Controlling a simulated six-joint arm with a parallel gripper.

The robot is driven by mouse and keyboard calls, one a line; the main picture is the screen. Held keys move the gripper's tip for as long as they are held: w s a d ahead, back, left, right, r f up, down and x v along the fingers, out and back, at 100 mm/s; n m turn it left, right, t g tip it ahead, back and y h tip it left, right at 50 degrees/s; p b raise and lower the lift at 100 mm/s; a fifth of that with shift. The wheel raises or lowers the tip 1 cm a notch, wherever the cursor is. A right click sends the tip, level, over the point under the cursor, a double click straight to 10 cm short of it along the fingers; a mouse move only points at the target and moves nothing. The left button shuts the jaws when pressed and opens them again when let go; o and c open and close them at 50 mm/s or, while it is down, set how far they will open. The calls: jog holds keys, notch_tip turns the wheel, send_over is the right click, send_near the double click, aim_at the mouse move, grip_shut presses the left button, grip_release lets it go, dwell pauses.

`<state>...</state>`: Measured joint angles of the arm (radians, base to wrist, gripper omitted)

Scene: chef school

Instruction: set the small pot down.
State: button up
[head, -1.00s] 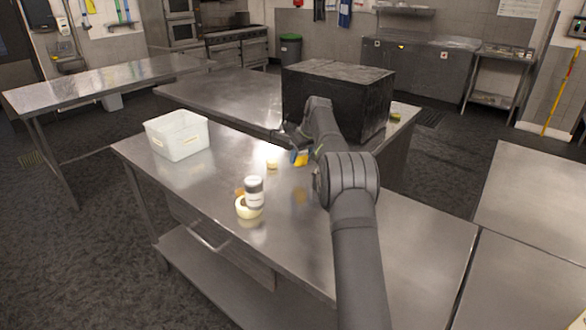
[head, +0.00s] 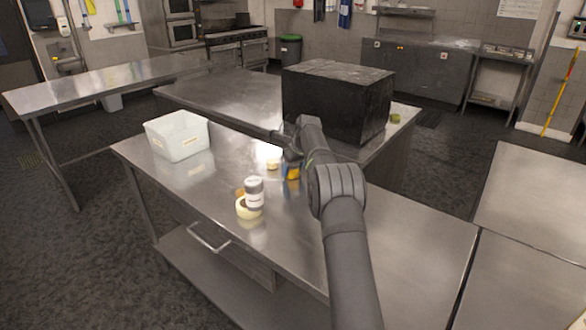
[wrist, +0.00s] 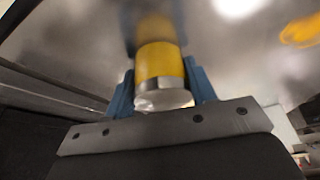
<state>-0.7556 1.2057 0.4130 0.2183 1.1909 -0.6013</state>
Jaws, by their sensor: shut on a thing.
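The small pot (wrist: 160,70) is a short cylinder with a yellow band and a pale metallic end. In the wrist view it sits between the two blue fingers of my gripper (wrist: 162,88), which is shut on it. In the head view my gripper (head: 291,168) is over the steel table, with the yellow of the pot (head: 293,174) showing below the arm. The pot is at or just above the table top; I cannot tell whether it touches. The arm partly hides it.
On the steel table (head: 215,215) stand a white plastic bin (head: 178,141), a white labelled jar (head: 254,192), a pale yellow roll-like ring (head: 247,209) and a small yellowish pot (head: 272,164). A large black box (head: 335,100) stands behind my arm. The table's front right is clear.

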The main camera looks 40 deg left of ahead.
jog(key=o, duration=1.1)
jog(key=shift+c, duration=0.2)
jog(key=v, duration=1.2)
jog(key=shift+r, duration=0.1)
